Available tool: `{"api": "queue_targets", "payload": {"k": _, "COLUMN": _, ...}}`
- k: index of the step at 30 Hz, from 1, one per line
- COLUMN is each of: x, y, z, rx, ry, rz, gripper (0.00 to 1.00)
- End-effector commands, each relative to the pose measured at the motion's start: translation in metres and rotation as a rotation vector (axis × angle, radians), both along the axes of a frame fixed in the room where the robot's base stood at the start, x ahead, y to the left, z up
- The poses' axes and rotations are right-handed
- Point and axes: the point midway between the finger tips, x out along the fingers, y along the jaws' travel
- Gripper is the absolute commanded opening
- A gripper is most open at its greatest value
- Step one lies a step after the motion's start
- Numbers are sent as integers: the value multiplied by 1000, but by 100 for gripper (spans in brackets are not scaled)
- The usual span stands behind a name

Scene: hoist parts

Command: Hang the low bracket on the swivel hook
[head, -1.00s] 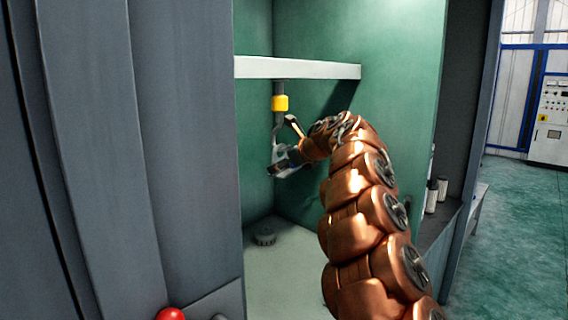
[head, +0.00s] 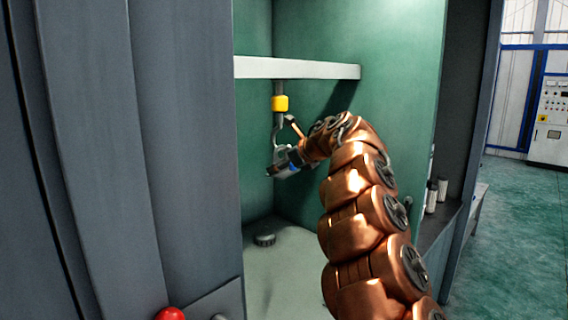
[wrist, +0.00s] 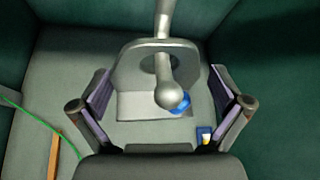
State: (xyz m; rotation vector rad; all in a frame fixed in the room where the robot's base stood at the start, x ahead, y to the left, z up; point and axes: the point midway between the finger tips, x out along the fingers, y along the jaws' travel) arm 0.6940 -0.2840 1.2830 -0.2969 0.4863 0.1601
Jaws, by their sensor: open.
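The swivel hook (head: 277,131) hangs below a yellow block (head: 280,103) under a pale beam. In the wrist view the hook (wrist: 169,94) comes down from the top and ends in a rounded tip. The grey low bracket (wrist: 126,72) has an upright plate with a large hole. The hook's tip shows through this hole, and the plate's top rim lies around the hook. A blue patch shows just behind the tip. My gripper (wrist: 161,110) is open, with one finger on each side of the bracket and visible gaps. In the head view my gripper (head: 284,164) is small and partly hidden.
The pale beam (head: 300,68) crosses above the hook between green walls. A dark round knob (head: 264,240) sits on the pale floor below. The wrist view shows a green cable (wrist: 35,119) and an orange strip (wrist: 54,157) at lower left.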

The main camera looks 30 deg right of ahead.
Motion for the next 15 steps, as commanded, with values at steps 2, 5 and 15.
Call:
{"api": "queue_targets", "payload": {"k": 2, "x": -1, "y": 0, "z": 1, "rx": 0, "ry": 0, "rz": -1, "gripper": 100}}
{"api": "queue_targets", "payload": {"k": 5, "x": -6, "y": -1, "z": 4, "rx": -2, "ry": -1, "rz": -2, "gripper": 100}}
{"api": "queue_targets", "payload": {"k": 15, "x": -51, "y": -5, "z": 30, "rx": -2, "ry": -4, "rz": -5, "gripper": 100}}
